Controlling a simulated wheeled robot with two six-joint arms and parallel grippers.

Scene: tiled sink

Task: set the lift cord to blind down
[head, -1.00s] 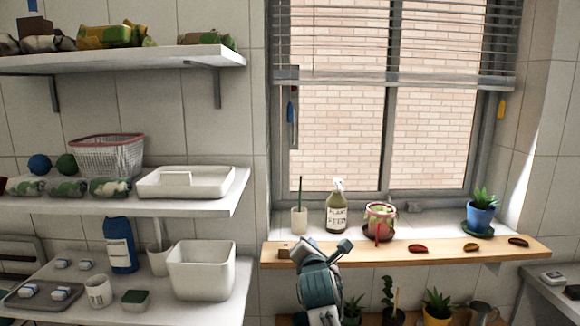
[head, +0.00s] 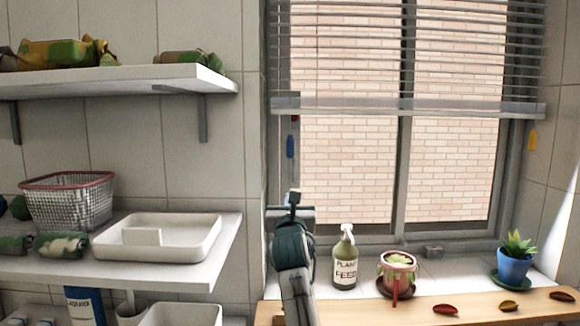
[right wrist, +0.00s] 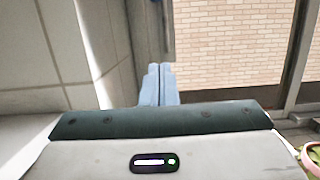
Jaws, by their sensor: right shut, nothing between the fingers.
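The slatted blind (head: 430,50) hangs across the top of the window, its bottom rail (head: 430,107) well above the sill. A blue cord pull (head: 290,146) hangs at the window's left side, with a small red piece above it. A yellow pull (head: 532,140) hangs at the right side. My right gripper (head: 293,197) is raised below the blue pull, apart from it in the picture; their depth gap is unclear. In the right wrist view its fingers (right wrist: 158,72) are shut and empty, pointing at the window's left edge. My left gripper is not in view.
On the sill stand a plant feed spray bottle (head: 345,262), a red-patterned pot (head: 397,270) and a blue plant pot (head: 514,266). Shelves with a wire basket (head: 68,203) and a white tray (head: 157,238) are at left. The space before the window pane is clear.

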